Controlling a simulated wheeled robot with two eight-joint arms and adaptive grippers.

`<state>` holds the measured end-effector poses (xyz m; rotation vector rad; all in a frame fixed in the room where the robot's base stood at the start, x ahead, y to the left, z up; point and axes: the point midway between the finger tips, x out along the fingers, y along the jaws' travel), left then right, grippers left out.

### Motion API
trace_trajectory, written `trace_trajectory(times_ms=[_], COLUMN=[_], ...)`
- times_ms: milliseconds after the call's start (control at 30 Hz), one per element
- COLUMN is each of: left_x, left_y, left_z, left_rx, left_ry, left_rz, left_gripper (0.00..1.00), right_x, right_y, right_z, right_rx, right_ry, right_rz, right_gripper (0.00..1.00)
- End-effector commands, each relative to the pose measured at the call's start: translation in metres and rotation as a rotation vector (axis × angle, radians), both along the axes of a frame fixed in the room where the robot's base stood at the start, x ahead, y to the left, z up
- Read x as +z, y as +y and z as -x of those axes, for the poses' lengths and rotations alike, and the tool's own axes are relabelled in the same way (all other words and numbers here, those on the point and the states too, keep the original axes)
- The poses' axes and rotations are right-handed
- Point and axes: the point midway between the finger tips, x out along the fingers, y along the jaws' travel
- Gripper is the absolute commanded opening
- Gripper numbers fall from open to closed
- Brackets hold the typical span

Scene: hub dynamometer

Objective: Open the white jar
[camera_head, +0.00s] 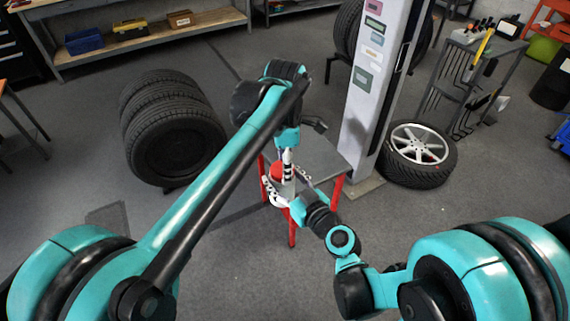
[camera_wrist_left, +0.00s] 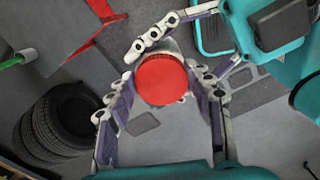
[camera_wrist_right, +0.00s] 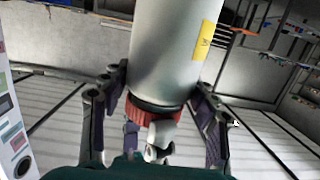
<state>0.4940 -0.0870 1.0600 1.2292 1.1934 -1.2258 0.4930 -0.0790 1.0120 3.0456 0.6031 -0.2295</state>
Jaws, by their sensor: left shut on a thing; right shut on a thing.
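The white jar (camera_wrist_right: 175,45) has a pale cylindrical body with a yellow label and a red lid (camera_wrist_left: 162,80). The lid also shows in the right wrist view (camera_wrist_right: 138,118), below the body there. In the head view the lid (camera_head: 277,170) is small and partly covered by my grippers. My left gripper (camera_head: 288,172) comes from above, its fingers shut on both sides of the lid in the left wrist view. My right gripper (camera_wrist_right: 160,88) comes from the side, its fingers shut around the jar's body close to the lid. The jar's base is hidden in the head view.
A small grey-topped table (camera_head: 318,158) with red legs stands below my grippers. A pale column (camera_head: 372,90) rises just behind it to the right. A wheel (camera_head: 420,155) lies right of the column, and stacked tyres (camera_head: 172,130) stand left. Floor in front is clear.

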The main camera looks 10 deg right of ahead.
Motion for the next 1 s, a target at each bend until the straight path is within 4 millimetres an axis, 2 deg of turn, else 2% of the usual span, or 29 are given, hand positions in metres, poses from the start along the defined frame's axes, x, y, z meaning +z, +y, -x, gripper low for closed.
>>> trace_trajectory(times_ms=[767,1000], left_x=[0.021,0.022], left_y=[-0.001,0.000], left_z=[0.001,0.001], left_rx=[-0.002,-0.001], left_ry=[0.002,0.001], left_rz=[0.002,0.001], left_gripper=[0.17,0.17], right_x=[0.000,0.000], right_y=[0.000,0.000], right_z=[0.000,0.000], right_rx=[0.001,0.000], right_ry=[0.000,0.000], right_rz=[0.001,0.000], right_gripper=[0.00,0.00])
